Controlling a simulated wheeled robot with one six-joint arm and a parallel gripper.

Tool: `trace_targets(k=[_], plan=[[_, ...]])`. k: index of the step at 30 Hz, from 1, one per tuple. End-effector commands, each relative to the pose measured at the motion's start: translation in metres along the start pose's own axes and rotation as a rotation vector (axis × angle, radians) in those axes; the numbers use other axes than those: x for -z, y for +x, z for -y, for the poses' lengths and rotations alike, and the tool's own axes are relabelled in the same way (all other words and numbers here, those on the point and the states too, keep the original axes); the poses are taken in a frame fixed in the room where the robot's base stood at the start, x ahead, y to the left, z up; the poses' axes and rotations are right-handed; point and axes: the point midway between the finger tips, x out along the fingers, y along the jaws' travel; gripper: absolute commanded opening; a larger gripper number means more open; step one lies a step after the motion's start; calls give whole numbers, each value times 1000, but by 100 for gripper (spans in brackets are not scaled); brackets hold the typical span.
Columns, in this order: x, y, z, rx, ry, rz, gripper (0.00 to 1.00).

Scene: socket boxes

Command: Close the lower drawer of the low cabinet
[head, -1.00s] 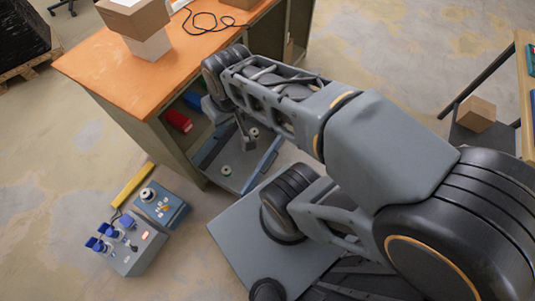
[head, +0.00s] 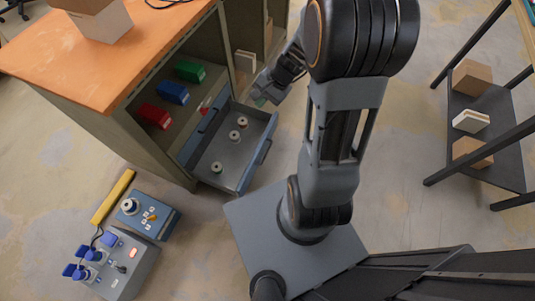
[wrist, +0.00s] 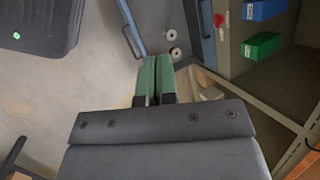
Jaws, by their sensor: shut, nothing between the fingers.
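The low cabinet (head: 118,128) has an orange top and stands at the left in the head view. Its lower drawer (head: 262,128) is pulled out, with a grey tray, a blue front and a bar handle. Three small spools (head: 217,167) lie in it. The drawer's front also shows at the top of the wrist view (wrist: 129,14). My gripper (head: 260,98) is by the drawer's far side wall, near the cabinet. In the wrist view my gripper's green fingers (wrist: 155,78) are together with nothing between them. I cannot tell whether they touch the drawer.
Red (head: 155,116), blue (head: 172,93) and green (head: 189,71) bins sit on the open shelf above the drawer. A control box with blue plugs (head: 112,262) and a blue box (head: 148,213) lie on the floor. A rack (head: 487,105) with boxes stands right.

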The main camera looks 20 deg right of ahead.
Motion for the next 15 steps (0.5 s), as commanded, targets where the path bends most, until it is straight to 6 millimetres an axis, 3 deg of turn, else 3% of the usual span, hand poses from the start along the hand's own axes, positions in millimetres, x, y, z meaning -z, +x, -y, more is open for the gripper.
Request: trace_targets(k=[1, 6, 10, 15], plan=[[34, 48, -26, 42, 140, 31, 0], [117, 141, -84, 202, 579, 86, 0], [165, 204, -135, 303, 866, 107, 0], [203, 266, -192, 394, 1145, 115, 0]])
